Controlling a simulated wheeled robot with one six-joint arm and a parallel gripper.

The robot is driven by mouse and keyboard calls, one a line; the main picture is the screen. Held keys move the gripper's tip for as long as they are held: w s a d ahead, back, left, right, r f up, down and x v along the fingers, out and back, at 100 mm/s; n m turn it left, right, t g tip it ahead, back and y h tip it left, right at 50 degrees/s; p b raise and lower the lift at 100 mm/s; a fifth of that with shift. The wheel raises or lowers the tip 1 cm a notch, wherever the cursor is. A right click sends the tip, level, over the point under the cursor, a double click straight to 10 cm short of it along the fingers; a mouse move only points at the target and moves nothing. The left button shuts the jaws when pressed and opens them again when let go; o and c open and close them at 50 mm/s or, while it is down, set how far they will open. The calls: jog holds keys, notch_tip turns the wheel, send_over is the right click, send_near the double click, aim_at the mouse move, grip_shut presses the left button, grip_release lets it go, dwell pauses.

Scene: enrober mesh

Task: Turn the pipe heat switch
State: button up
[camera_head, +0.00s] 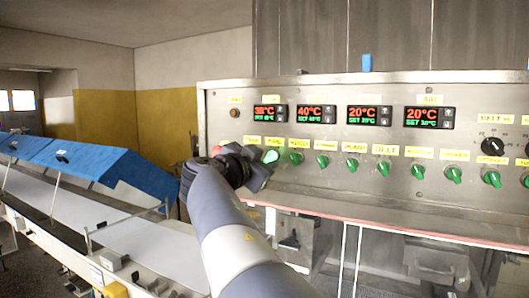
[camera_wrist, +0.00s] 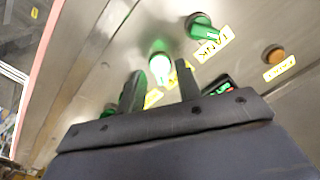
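A row of green rotary switches runs along the steel control panel (camera_head: 400,190) in the head view. The label words near my gripper are too small to read surely, so I cannot tell which is the pipe heat switch. My gripper (camera_head: 262,164) is at the left end of the row, close to a brightly lit green switch (camera_head: 271,156). In the wrist view the two dark fingers of my gripper (camera_wrist: 160,75) are apart, and the lit switch (camera_wrist: 160,65) shows between their tips. I cannot tell whether they touch it. A yellow label lies partly hidden behind one finger.
Another green switch (camera_wrist: 202,26) and an orange button (camera_wrist: 274,55) are nearby in the wrist view. Red and green temperature displays (camera_head: 316,114) sit above the switches. A ledge (camera_head: 400,230) juts out below. A conveyor with a blue cover (camera_head: 85,155) stands left.

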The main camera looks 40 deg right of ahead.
jog(key=shift+w+d, duration=0.15)
jog(key=shift+d, duration=0.2)
jog(key=shift+c, duration=0.3)
grip_shut()
